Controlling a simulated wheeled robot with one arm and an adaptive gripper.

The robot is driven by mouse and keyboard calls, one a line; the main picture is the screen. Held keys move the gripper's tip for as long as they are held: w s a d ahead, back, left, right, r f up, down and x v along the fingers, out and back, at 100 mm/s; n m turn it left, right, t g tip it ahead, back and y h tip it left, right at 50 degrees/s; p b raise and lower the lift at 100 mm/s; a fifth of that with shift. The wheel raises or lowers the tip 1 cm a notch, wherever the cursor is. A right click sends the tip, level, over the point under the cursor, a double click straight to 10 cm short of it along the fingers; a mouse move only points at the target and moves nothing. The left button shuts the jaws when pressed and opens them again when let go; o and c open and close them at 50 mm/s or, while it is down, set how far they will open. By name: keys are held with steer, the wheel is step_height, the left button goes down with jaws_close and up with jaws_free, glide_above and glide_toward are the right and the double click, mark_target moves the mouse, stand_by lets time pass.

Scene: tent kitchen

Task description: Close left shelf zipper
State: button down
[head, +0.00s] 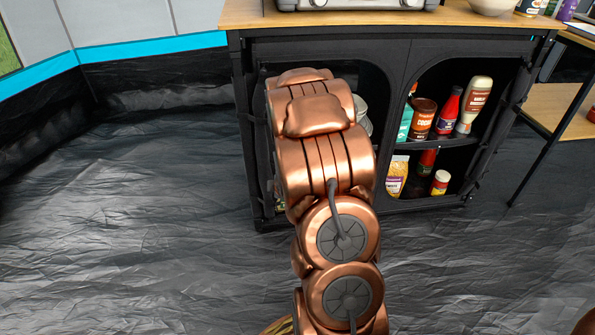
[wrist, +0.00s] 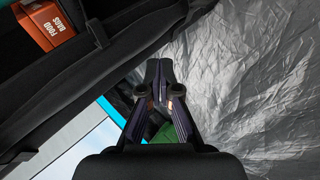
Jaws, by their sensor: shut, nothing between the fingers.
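The black fabric shelf unit (head: 405,55) stands ahead under a wooden top. Its left shelf opening is mostly hidden behind my arm in the head view; a dark strip and some pale dishes (head: 362,112) show at its right side. I cannot make out the left zipper pull in either view. In the wrist view, my gripper (wrist: 161,90) is shut and empty, beside dark fabric edges (wrist: 75,85) of the unit. My gripper is hidden in the head view. An orange food bags box (wrist: 46,30) shows inside the shelf.
The right shelf opening is uncovered and holds several bottles and jars, including a cocoa jar (head: 421,119). A grey appliance (head: 350,4) and a bowl (head: 491,6) stand on the wooden top (head: 240,14). The crumpled dark floor (head: 130,230) at left is clear.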

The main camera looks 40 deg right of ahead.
steer(key=s+d+f+n+t+h+b, duration=0.15)
steer(key=d+f+n+t, duration=0.25)
steer(key=d+t, duration=0.45)
steer(key=w+d+b, duration=0.5)
steer(key=w, duration=0.1)
steer(key=shift+w+d+f+h+b, duration=0.2)
steer(key=shift+d+h+b, duration=0.1)
steer(key=shift+d+h, duration=0.15)
stand_by(0.6)
